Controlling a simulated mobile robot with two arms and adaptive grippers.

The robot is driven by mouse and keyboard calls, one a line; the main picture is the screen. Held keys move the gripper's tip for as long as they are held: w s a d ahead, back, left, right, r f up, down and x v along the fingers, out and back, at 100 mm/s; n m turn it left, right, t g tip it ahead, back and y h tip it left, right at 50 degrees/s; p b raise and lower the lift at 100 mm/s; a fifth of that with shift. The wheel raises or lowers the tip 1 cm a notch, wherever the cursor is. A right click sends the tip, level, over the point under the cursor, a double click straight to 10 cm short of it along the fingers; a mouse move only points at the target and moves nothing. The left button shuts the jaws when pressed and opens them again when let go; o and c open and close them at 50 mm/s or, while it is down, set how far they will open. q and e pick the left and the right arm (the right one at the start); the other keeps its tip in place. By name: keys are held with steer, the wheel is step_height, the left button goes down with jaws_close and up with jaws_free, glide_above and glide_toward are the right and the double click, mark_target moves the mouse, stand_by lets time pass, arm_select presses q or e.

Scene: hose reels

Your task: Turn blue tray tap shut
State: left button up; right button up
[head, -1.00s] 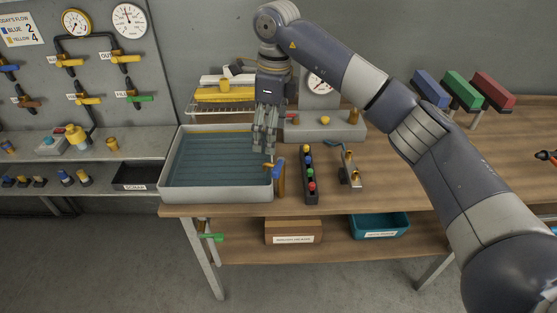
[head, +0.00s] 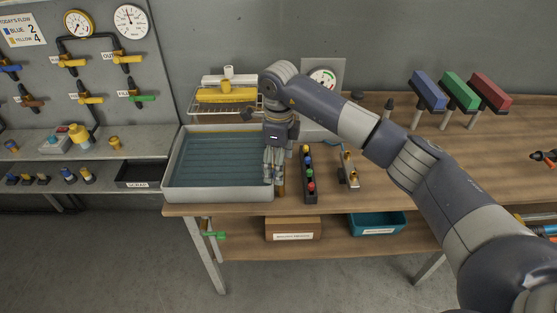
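The wide grey tray (head: 215,194) stands at the left end of the wooden bench, with bluish water or a ribbed bottom inside. Its tap is at the tray's front right corner; a bit of the brass body (head: 281,190) shows below my fingers. The tap's blue handle is hidden now behind my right gripper. My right gripper (head: 273,179) points down over the tap, at or very near the handle. I cannot tell whether its fingers touch or are closed on it. My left gripper is not in view.
A black strip with coloured knobs (head: 308,174) stands close right of the tap, and a brass fitting stand (head: 348,168) beyond it. A wire rack with a yellow block (head: 227,95) is behind the tray. Blue, green and red blocks stand at the back right. A green-handled tap (head: 213,234) hangs below.

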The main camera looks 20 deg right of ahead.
steer(key=shift+s, duration=0.1)
steer(key=c, duration=1.1)
steer(key=shift+o, duration=0.2)
